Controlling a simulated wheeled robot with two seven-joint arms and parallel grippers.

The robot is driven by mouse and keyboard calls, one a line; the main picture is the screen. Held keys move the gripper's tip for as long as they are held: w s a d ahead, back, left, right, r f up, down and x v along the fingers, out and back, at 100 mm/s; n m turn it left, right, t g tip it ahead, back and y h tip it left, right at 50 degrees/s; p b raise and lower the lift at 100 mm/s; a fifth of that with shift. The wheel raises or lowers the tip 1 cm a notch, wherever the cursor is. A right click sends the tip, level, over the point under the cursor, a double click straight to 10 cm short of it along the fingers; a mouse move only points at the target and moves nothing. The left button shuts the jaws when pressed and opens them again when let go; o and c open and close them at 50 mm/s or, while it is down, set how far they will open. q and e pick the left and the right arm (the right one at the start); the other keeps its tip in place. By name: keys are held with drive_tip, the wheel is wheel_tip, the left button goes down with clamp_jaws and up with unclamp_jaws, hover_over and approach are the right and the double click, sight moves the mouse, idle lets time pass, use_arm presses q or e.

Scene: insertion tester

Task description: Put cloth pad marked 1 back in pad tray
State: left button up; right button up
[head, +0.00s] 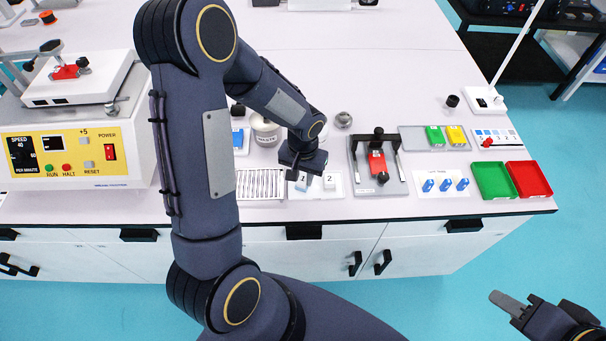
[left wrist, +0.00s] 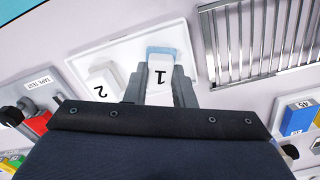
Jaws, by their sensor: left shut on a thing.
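The cloth pad marked 1 (left wrist: 161,80) is white with a pale blue end. My left gripper (head: 300,179) is shut on it, with one finger on each side in the left wrist view. The white pad tray (left wrist: 122,48) lies beneath, and pad 1 is over its right part in that view. I cannot tell whether the pad touches the tray floor. A white pad marked 2 (left wrist: 103,82) lies in the tray beside it. The tray also shows in the head view (head: 336,194). My right gripper (head: 507,303) is at the lower right, away from the bench, its opening unclear.
A slatted metal rack (head: 258,184) stands directly left of the tray in the head view. A fixture with a red block (head: 377,163) stands to its right. Green (head: 493,181) and red (head: 529,179) trays are farther right. A yellow-fronted machine (head: 60,155) stands at left.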

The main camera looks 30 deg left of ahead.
sight(303, 179)
use_arm(q)
drive_tip(key=shift+f+b, duration=0.2)
drive_tip(key=shift+b, duration=0.1)
drive_tip(key=o, duration=0.9)
drive_tip(key=shift+r, duration=0.1)
drive_tip(key=shift+o, duration=0.2)
wheel_tip(303, 179, up, 12)
drive_tip(key=s+d+r+t+h, duration=0.2)
drive_tip(key=s+r, duration=0.2)
drive_tip(key=s, duration=0.4)
drive_tip(key=s+d+r+t+h, duration=0.1)
drive_tip(key=s+d+r+t, duration=0.1)
drive_tip(key=s, duration=0.7)
drive_tip(key=shift+r+t+h+p, duration=0.4)
drive_tip(key=shift+r+t, duration=0.4)
drive_tip(key=shift+r, duration=0.45)
